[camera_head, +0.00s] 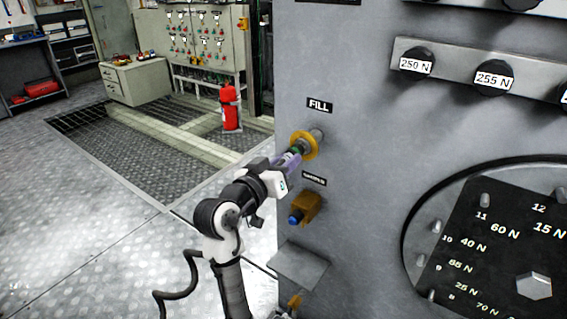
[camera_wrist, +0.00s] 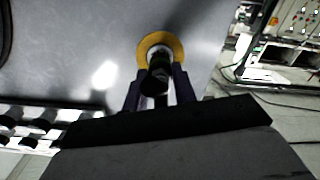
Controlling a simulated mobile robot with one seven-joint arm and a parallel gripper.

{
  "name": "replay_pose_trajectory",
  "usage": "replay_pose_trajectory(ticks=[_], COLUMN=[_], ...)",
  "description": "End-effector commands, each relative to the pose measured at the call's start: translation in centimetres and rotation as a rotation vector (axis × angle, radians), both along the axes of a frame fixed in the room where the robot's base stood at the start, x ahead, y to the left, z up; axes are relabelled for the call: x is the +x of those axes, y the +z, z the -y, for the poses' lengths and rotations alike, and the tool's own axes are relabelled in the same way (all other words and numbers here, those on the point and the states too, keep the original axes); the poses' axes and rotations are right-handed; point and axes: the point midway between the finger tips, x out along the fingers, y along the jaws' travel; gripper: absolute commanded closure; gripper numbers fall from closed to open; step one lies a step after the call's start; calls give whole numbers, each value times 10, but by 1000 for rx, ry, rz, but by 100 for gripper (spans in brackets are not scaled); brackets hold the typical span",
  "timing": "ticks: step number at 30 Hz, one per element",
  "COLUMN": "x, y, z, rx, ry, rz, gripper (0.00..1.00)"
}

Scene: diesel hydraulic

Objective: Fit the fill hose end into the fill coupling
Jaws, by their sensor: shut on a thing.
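The fill coupling, with a yellow ring (camera_head: 303,145) around a metal fitting, sticks out of the grey panel under the "FILL" label (camera_head: 319,105). The ring also shows in the wrist view (camera_wrist: 146,45).
Below the coupling, an orange-yellow fitting with a blue tip (camera_head: 304,208) juts from the panel. A small grey ledge (camera_head: 299,264) sits lower. A large dial plate (camera_head: 500,245) is to the right. Open floor (camera_head: 70,235) lies left, with a red extinguisher (camera_head: 230,108) behind.

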Motion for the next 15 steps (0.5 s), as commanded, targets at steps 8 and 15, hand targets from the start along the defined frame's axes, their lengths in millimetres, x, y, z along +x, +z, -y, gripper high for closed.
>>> replay_pose_trajectory(ticks=[8, 15], x=[0, 0], y=[0, 0], z=[0, 0], rx=[0, 0], ry=[0, 0], rz=[0, 0], gripper=[54, 48])
